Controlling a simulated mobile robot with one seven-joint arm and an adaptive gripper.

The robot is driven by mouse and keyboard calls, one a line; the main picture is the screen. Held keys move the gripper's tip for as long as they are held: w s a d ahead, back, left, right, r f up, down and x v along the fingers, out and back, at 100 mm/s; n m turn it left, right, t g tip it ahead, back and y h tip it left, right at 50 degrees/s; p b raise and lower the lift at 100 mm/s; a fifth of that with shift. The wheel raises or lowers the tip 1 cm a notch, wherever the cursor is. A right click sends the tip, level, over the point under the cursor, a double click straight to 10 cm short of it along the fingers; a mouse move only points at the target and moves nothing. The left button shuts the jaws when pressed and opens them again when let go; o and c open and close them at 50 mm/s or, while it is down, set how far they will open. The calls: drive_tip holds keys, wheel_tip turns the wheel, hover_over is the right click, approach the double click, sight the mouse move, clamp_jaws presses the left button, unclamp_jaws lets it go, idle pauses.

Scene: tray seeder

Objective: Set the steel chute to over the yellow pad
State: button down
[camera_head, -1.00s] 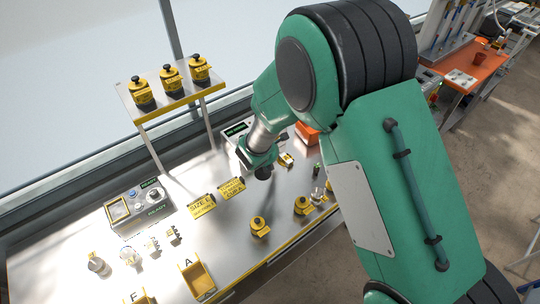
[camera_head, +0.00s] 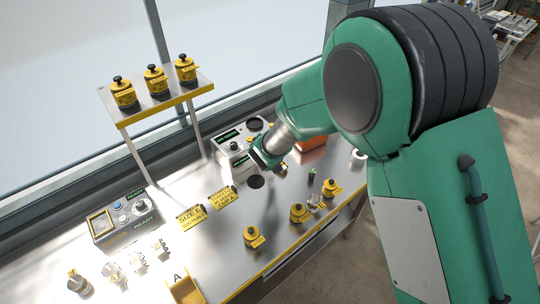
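My gripper (camera_head: 268,158) is at the far side of the bench, just right of the rear grey box. It is small and dark, and its fingers do not show clearly, so I cannot tell whether it is open or holds anything. I cannot pick out the steel chute with certainty. Several small metallic pieces stand at the front left, among them a silver cylinder (camera_head: 76,283) with a yellow tag. A yellow-framed square (camera_head: 100,222) on the left grey box may be the yellow pad, but I cannot be sure.
The steel bench (camera_head: 215,245) carries yellow canisters (camera_head: 252,237), yellow signs (camera_head: 190,216), a yellow tray (camera_head: 184,291) marked A and the rear grey box (camera_head: 237,146). A raised shelf (camera_head: 157,104) holds three canisters. The bench middle is fairly clear.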

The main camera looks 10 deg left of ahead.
drive_tip(key=shift+w+d, duration=0.1)
idle(0.7)
drive_tip(key=s+d+f+p+v, duration=0.1)
drive_tip(key=s+f+v, duration=0.1)
drive_tip(key=v, duration=1)
drive_tip(key=shift+s+d+r, duration=0.2)
drive_tip(key=shift+s+r, duration=0.05)
drive_tip(key=shift+r, duration=0.05)
drive_tip(key=shift+d, duration=0.1)
